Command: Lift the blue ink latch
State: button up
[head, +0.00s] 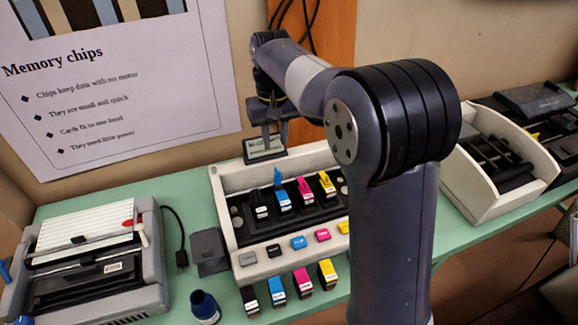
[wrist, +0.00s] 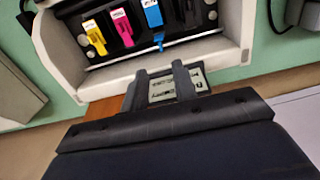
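The blue ink latch (head: 277,178) is a small blue tab sticking up at the back of the ink bay, above a blue, white-labelled cartridge (head: 282,200). In the wrist view the blue latch (wrist: 159,41) points toward my gripper. My gripper (head: 266,150) is at the back edge of the machine, behind the latch and apart from it. In the wrist view the two fingers of my gripper (wrist: 160,84) stand apart, and a small grey display (wrist: 170,87) shows between and beyond them. Nothing is seen held.
Magenta (head: 304,188) and yellow (head: 326,183) latches stand right of the blue one. The cream housing (head: 223,205) walls the bay. Loose cartridges (head: 302,280) and an ink bottle (head: 205,306) are in front. Another machine (head: 95,270) stands left on the green table.

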aim_at(276, 170)
notch_tip(276, 170, down, 10)
dwell(0.4)
jog(key=shift+c, duration=0.5)
grip_shut()
